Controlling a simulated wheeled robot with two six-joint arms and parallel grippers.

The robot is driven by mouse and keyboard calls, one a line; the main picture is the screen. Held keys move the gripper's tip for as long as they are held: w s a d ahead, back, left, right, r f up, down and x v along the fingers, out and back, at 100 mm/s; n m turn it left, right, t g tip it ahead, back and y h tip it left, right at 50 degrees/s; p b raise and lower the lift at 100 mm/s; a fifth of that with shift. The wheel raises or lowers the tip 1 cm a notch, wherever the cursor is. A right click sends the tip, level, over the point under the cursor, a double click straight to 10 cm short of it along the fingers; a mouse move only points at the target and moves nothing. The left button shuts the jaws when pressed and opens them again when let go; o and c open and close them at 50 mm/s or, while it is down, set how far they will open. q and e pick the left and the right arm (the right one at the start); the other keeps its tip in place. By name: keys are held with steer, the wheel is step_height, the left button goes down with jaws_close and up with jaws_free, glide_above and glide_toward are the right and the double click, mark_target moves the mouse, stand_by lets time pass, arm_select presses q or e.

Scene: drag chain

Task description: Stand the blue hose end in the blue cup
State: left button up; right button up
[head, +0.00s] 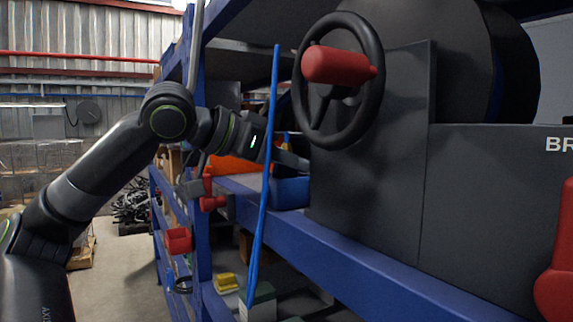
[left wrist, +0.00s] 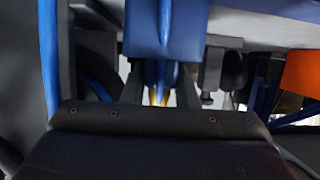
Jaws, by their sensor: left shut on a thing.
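The blue hose (head: 262,215) runs as a long, thin, nearly upright line in the head view, crossing in front of my left gripper (head: 290,158). In the left wrist view the hose (left wrist: 48,50) shows at the left edge. My left gripper is shut on what looks like the blue hose end (left wrist: 164,74), with a yellow-orange bit by the fingers. The blue container (head: 290,193), likely the blue cup, stands on the shelf just below the gripper, partly hidden by the hose. A wide blue shape also fills the upper middle of the left wrist view. My right gripper is out of view.
A black handwheel with a red knob (head: 335,65) and a dark machine housing (head: 370,150) stand close to the right of the gripper. A blue shelf beam (head: 340,262) runs below. An orange bin (head: 232,165) sits behind.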

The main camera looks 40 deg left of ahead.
arm_select(q)
steer(key=shift+f, duration=0.15)
steer(key=o, duration=0.8)
steer(key=shift+s, duration=0.1)
steer(key=shift+o, duration=1)
steer(key=shift+s+b, duration=0.2)
steer(key=shift+b, duration=0.1)
steer(key=b+v, duration=0.3)
steer(key=v, duration=0.8)
steer(key=shift+s+r, duration=0.2)
steer(key=shift+r, duration=0.15)
steer(key=shift+a, duration=0.1)
